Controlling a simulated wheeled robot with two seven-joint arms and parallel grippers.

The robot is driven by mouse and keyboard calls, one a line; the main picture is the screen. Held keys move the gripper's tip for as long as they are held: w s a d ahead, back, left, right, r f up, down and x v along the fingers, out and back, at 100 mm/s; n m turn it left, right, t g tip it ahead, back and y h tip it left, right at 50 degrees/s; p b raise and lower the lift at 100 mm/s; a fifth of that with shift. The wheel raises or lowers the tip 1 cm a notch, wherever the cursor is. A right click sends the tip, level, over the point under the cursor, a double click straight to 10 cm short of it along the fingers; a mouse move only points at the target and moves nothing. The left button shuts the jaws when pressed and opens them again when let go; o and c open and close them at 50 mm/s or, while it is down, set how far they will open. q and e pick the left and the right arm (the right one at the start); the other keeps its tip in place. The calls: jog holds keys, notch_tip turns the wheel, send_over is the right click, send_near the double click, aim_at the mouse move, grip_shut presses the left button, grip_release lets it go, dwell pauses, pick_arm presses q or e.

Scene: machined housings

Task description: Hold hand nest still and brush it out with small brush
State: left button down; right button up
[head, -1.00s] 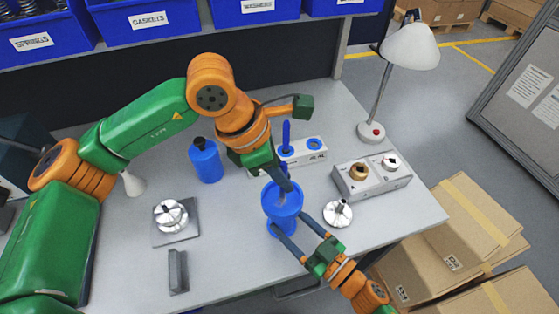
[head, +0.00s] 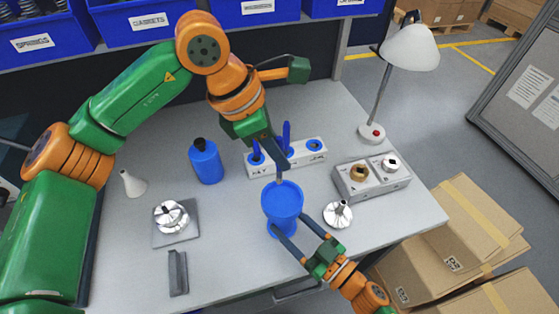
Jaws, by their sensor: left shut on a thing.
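The hand nest (head: 283,207) is a blue cup-like piece with a wide open mouth and a narrower foot, upright near the table's front edge. My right gripper (head: 288,220) has its two fingers on either side of the nest's lower part. My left gripper (head: 280,167) points down just behind and above the nest's rim. It is shut on a small thin tool, likely the small brush (head: 280,178), mostly hidden by the fingers. Its tip shows just above the far rim. I cannot see the inside of the nest clearly.
Behind stands a white rack (head: 315,157) with blue-handled items. A grey fixture box (head: 372,182) and a metal part (head: 338,214) are right. Left are a blue bottle (head: 206,163), a metal part on a plate (head: 172,217), a white cone (head: 132,184) and a dark block (head: 177,273).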

aim_at(280, 138)
pick_arm(q)
jog(key=shift+r, duration=2.1)
pick_arm(e)
jog(key=o, duration=1.6)
jog(key=shift+c, duration=0.2)
